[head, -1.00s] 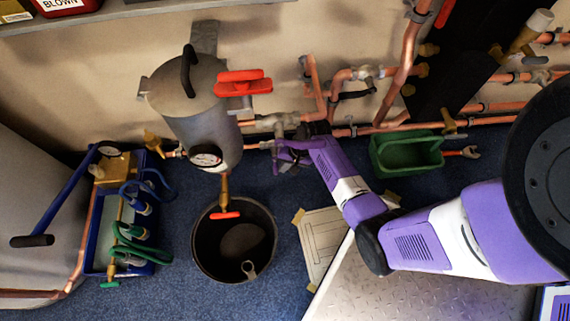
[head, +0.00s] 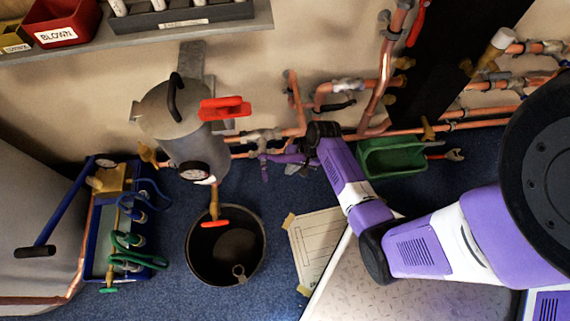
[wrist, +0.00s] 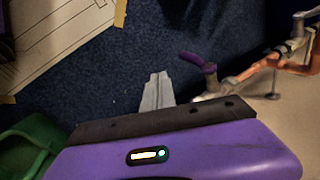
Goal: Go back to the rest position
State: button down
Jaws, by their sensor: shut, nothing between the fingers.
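My gripper (head: 297,169) is at the end of my purple and white arm, in front of the copper pipes low on the wall. In the wrist view its grey fingers (wrist: 157,92) are together with nothing between them. A purple valve handle (head: 283,158) is just left of the gripper in the head view. It also shows in the wrist view (wrist: 197,62), apart from the fingertips, on a valve in the copper pipe (wrist: 258,68).
A green bin (head: 392,159) stands close to the right of my wrist. A black bucket (head: 226,278) is below the grey vessel (head: 170,108) with a red handle. A taped sheet (head: 313,240) lies on the floor. A blue caddy (head: 122,255) is at left; a shelf (head: 175,28) is above.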

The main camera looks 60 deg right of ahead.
jog(key=p+v, duration=0.1)
jog(key=v, duration=0.2)
jog(key=shift+s+d+r, duration=0.15)
jog(key=shift+s+r, duration=0.15)
